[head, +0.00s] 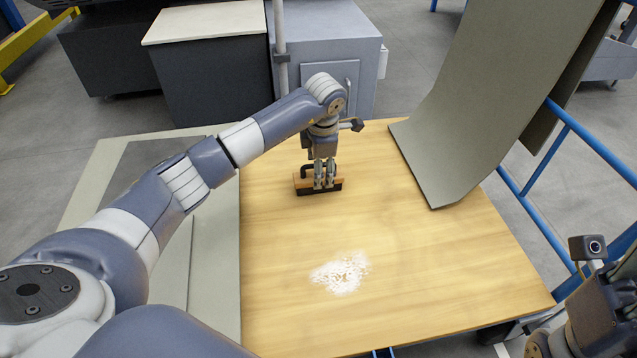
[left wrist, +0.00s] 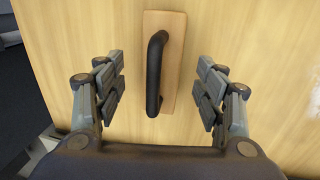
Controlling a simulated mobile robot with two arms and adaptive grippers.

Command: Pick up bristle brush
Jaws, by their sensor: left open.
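The bristle brush (head: 301,186) lies on the wooden table near its far edge, with a wooden body, dark bristles along the bottom and a black handle. In the left wrist view its wooden back (left wrist: 176,58) and black handle (left wrist: 155,72) show between my left gripper's fingers (left wrist: 161,92). My left gripper (head: 325,183) is open, pointing down at the brush, with a finger on either side and a visible gap to the handle. In the head view the fingers hide part of the brush. My right arm shows at the lower right edge of the head view; its fingers cannot be made out.
The wooden table (head: 430,255) is mostly clear. A patch of white powder (head: 341,272) lies near its middle. A curved grey-green sheet (head: 480,90) comes down onto the table's right side. A blue rail (head: 590,140) runs beyond it. A grey cabinet (head: 330,45) stands behind.

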